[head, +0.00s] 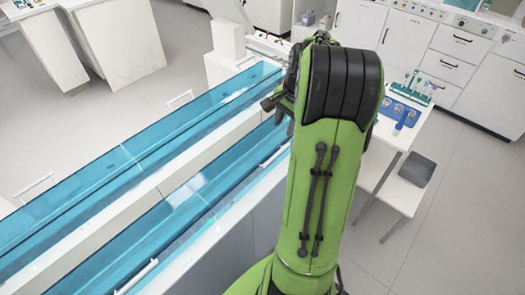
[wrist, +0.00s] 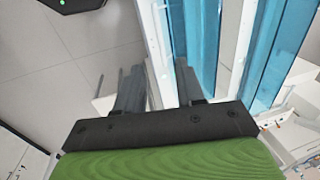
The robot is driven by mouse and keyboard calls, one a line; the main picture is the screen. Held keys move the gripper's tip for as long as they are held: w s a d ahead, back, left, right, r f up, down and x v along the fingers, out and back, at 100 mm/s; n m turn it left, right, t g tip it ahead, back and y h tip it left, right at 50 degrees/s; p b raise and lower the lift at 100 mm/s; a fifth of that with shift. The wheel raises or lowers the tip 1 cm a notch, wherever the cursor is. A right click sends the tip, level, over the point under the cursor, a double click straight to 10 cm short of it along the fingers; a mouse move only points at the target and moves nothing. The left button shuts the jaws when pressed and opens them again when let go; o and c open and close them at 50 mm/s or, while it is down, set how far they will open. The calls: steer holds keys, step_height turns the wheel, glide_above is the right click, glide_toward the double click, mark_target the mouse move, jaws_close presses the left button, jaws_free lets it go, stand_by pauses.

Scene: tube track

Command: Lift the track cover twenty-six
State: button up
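Clear blue track covers lie along two long parallel white troughs. In the head view, the far row (head: 120,160) runs along the left and the near row (head: 165,225) runs beside my arm. No numbers are readable, so I cannot tell which cover is twenty-six. Slim white handles (head: 275,155) show along the sides. In the wrist view my gripper (wrist: 158,66) has its two dark fingers apart, with no held object visible between them. The near blue cover (wrist: 200,45) shows just beyond and right of the fingers. In the head view my arm hides most of the gripper.
White cabinets (head: 400,45) line the back. Open floor (head: 460,200) lies at right.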

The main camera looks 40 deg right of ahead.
mark_target(275, 156)
steer(key=w+f+b, duration=0.1)
steer(key=f, duration=0.4)
steer(key=w+f+b, duration=0.1)
steer(key=f, duration=0.3)
steer(key=f+b, duration=0.1)
steer(key=f, duration=0.4)
steer(key=shift+w+f, duration=0.35)
steer(key=shift+w, duration=0.05)
jaws_close()
